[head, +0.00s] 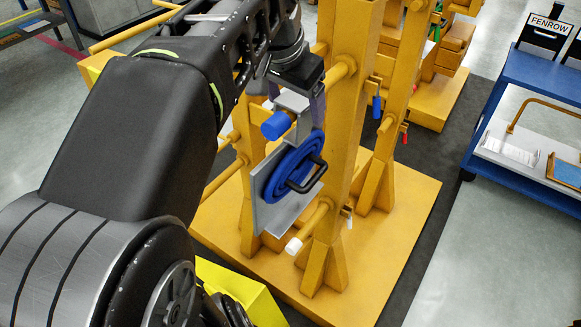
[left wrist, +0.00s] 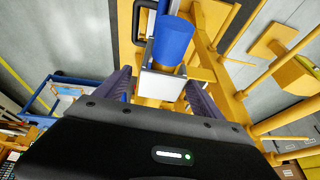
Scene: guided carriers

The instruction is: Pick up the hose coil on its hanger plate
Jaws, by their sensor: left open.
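The hose coil (head: 287,172) is blue with a black handle, on a grey hanger plate (head: 264,216). The plate hangs at the front of a yellow rack (head: 345,130), with a grey bracket at its top and a blue cylinder (head: 277,125) beside it. The cylinder (left wrist: 174,40) and the grey bracket (left wrist: 160,84) also show in the left wrist view. My left gripper (head: 297,100) is at the bracket above the coil. Its dark ribbed fingers are open, one on each side of the bracket; contact cannot be told. My right gripper is not in view.
Yellow pegs, one with a white tip (head: 294,246), stick out near the plate. Small blue and red-handled items hang farther back on the rack. A blue cart (head: 535,75) stands at the right. Grey floor between rack and cart is clear.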

